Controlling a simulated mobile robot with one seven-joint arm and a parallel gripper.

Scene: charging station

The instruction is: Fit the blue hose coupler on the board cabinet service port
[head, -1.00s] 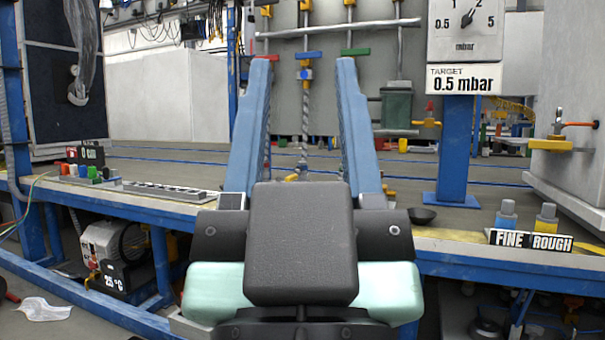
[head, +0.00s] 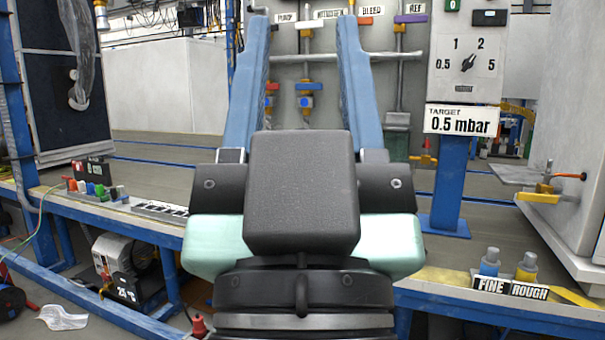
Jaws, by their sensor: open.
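My gripper (head: 303,20) points away from me at the centre of the head view. Its two blue fingers stand wide apart with nothing between them. A white cabinet (head: 573,110) at the right carries a fitting with a yellow handle (head: 538,197) and an orange lever. A dark cabinet (head: 45,105) with a clear hose stands at the left. I cannot tell which bears the service port.
A grey back panel (head: 323,45) carries pipes, valves and labels between and beyond my fingers. A pressure dial (head: 466,60) stands on a blue post at the right. Bottles by the FINE and ROUGH labels (head: 510,287) stand at the right front bench edge.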

